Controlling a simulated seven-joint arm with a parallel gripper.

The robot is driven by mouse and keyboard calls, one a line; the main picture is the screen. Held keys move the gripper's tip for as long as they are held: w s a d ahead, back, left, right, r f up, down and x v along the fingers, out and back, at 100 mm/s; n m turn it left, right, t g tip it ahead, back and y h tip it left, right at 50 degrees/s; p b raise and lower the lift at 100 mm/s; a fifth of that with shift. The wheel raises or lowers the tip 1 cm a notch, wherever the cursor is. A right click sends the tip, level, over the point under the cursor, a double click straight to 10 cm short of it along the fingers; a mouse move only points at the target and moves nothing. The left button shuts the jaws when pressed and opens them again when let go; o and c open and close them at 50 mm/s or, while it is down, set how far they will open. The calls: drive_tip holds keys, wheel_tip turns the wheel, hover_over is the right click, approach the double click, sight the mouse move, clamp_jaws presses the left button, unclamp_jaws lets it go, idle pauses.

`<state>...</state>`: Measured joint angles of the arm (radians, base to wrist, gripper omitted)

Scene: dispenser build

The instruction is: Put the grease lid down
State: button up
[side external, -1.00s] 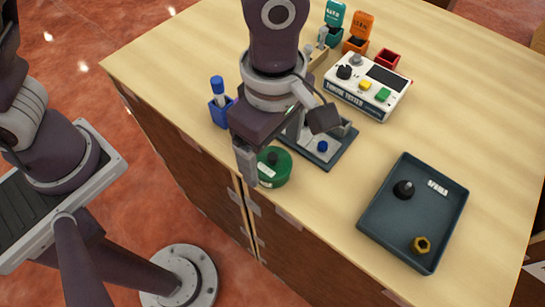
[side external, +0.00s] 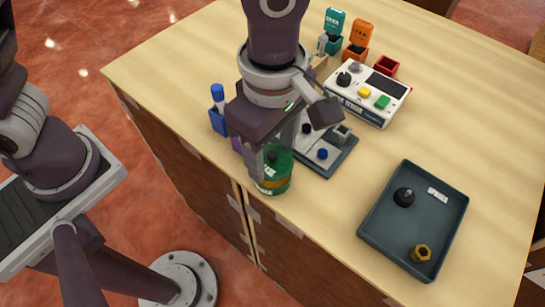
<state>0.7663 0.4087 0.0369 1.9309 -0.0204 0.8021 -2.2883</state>
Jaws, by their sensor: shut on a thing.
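The green grease lid (side external: 277,160), with a dark knob on top, is under my gripper (side external: 270,157) near the table's front edge. My gripper is shut on the lid, one finger in front at the left, the other partly hidden behind. Just below the lid is the green grease tin (side external: 272,188). A yellowish-brown band shows between the lid and the tin's lower wall. The lid looks raised a little above the tin, but the exact gap is hard to tell.
A grey fixture plate (side external: 338,160) stands close right of the tin. A blue holder with a marker (side external: 218,108) is at the left. A dark tray (side external: 372,225) with a black part and a brass nut is at right. A white tester (side external: 367,95) is behind. Bare table lies between plate and tray.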

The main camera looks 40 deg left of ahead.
drive_tip(key=r, duration=0.4)
drive_tip(key=w+r, duration=0.1)
drive_tip(key=r, duration=0.2)
drive_tip(key=shift+a, duration=0.25)
drive_tip(key=w+a+f, duration=0.2)
drive_tip(key=w+a, duration=1.1)
drive_tip(key=a, duration=0.1)
drive_tip(key=shift+a+f, duration=0.15)
drive_tip(key=shift+f, duration=0.05)
drive_tip(key=f, duration=0.1)
drive_tip(key=a+f, duration=0.1)
drive_tip(key=shift+w+a+f, duration=0.15)
drive_tip(key=shift+w+f, duration=0.05)
drive_tip(key=shift+f, duration=0.1)
clamp_jaws()
wheel_tip(320, 180, down, 8)
drive_tip(key=shift+r, duration=0.15)
drive_tip(key=o, duration=1.3)
unclamp_jaws()
drive_tip(key=shift+r, duration=0.15)
